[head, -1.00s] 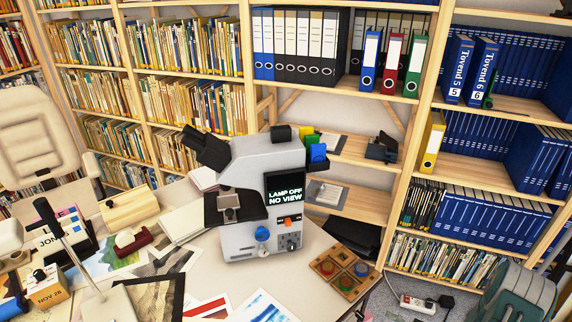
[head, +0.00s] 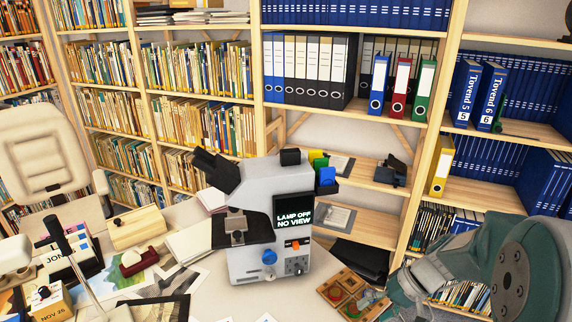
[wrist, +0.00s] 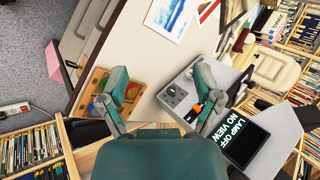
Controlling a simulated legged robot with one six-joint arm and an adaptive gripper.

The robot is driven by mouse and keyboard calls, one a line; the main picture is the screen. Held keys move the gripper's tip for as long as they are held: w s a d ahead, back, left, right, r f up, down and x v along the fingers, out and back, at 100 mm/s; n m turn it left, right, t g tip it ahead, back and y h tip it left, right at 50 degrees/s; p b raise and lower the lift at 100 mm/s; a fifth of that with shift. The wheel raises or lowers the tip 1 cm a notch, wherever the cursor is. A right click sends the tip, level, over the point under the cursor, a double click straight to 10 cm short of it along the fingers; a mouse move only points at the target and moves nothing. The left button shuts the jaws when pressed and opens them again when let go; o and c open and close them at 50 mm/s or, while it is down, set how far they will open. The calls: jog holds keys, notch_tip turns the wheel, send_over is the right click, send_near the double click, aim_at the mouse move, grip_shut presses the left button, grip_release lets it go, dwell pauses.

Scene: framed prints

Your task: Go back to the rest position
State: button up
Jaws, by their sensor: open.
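My gripper (wrist: 160,100) shows in the wrist view with its two green fingers spread apart and nothing between them. Beyond the fingers lie the pale table top and the microscope. In the head view my green arm (head: 515,270) is at the lower right, to the right of the table; the gripper's fingers are not clear there. The grey microscope (head: 255,215) stands upright on the table, its screen reading "LAMP OFF NO VIEW". A wooden tray with round coloured pieces (head: 352,293) lies at its right; it also shows beside the left finger in the wrist view (wrist: 98,88).
Framed prints and loose pictures (head: 165,305) lie on the table's front left. A tape dispenser (head: 138,260) and a stamp block (head: 45,300) stand at the left. Shelves of binders and books (head: 310,70) line the back. A power strip (wrist: 14,109) lies on the floor.

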jog(key=s+a+r+t+h, duration=0.3)
jog(key=s+r+t+h, duration=0.3)
jog(key=s+r, duration=0.7)
jog(key=shift+r+n+h, duration=0.2)
jog(key=shift+n+h, duration=0.2)
jog(key=shift+h, duration=0.5)
jog(key=shift+a, duration=0.1)
